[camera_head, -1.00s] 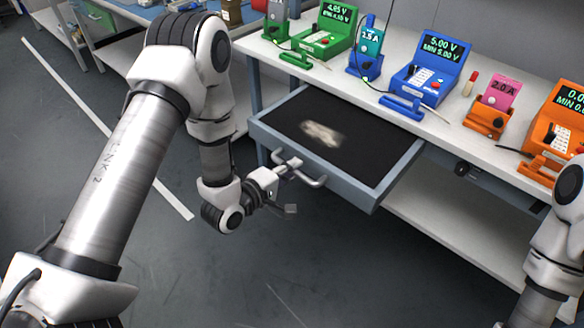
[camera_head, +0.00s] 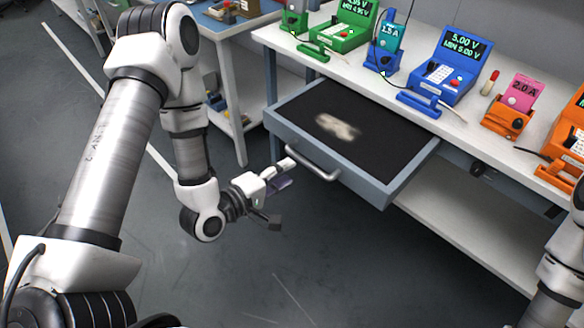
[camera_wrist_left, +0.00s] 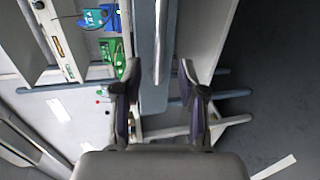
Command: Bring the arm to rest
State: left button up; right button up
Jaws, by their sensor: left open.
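My left gripper (camera_head: 279,194) is open and empty, just left of and in front of the drawer handle (camera_head: 312,164) in the head view. A small gap seems to separate them. In the left wrist view its two dark-tipped fingers (camera_wrist_left: 158,78) stand wide apart, with the drawer handle (camera_wrist_left: 157,42) seen beyond and between them. My left arm (camera_head: 108,140) is bent, reaching down from the left. Part of my right arm (camera_head: 562,262) shows at the right edge; its gripper is out of view.
The grey drawer (camera_head: 405,185) is pulled open under the white bench (camera_head: 455,118), with a pale blurred patch (camera_head: 337,127) inside. Green, blue and orange meter stations stand on the bench. A blue-topped table (camera_head: 235,28) stands behind. The floor (camera_head: 330,270) in front is clear.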

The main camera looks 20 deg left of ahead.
dwell(0.3)
pick_arm(q)
jog(key=s+f+m+g+y+p, duration=0.1)
jog(key=s+f+m+g+p, duration=0.2)
jog(key=s, duration=0.4)
jog(key=s+a+f+m+g+y+p, duration=0.1)
jog(key=s+f+m+g+y+p, duration=0.1)
jog(key=s+f+m+g+p, duration=0.2)
jog(key=s+a+f+m+g+y+p, duration=0.1)
jog(key=s+f+m+g+y+p, duration=0.1)
jog(key=s+m+g, duration=0.4)
jog(key=s+f+g+p, duration=0.1)
jog(key=s, duration=0.4)
jog(key=shift+s+f+m+g+p, duration=0.15)
jog(key=shift+s+m+g+p, duration=0.15)
jog(key=shift+s+p, duration=0.05)
